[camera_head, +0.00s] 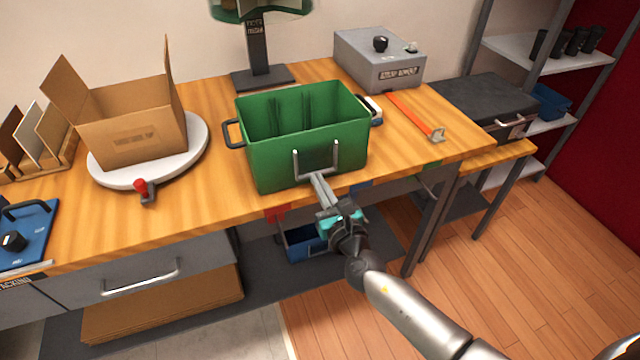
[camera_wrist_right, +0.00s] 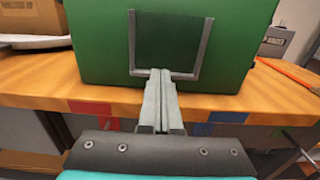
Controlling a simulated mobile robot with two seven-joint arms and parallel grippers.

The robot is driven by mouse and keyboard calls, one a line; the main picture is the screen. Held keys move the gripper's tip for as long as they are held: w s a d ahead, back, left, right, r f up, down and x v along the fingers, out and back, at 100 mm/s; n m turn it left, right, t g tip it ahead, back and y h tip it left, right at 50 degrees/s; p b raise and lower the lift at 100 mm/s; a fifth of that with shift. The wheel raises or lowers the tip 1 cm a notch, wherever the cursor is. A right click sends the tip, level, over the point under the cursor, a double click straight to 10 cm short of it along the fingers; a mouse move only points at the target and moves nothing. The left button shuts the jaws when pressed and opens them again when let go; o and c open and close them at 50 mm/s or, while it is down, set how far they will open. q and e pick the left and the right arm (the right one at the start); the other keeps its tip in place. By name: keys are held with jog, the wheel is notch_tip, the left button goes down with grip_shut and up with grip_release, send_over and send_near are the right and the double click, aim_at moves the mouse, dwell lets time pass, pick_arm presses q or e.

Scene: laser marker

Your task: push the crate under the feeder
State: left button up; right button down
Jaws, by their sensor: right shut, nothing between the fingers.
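The green crate (camera_head: 268,155) stands upright on the wooden table, near its front edge, with a grey metal handle (camera_head: 317,172) on its front wall. The feeder (camera_head: 257,50) stands behind it at the back of the table, on a dark post and base; its green top is cut off by the picture's edge. My right gripper (camera_head: 318,182) is shut and empty at the crate's front, its fingertips at the handle's lower bar. In the right wrist view the fingertips (camera_wrist_right: 160,75) overlap that bar; whether they touch the crate (camera_wrist_right: 90,50) I cannot tell. My left gripper is not in view.
A cardboard box (camera_head: 130,130) on a round white turntable (camera_head: 195,150) stands left of the crate. A grey box with a black knob (camera_head: 375,65) stands at the back right, with an orange bar (camera_head: 410,112) before it.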

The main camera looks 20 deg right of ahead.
jog(key=w+b, duration=0.2)
jog(key=w, duration=0.5)
jog(key=shift+a, duration=0.15)
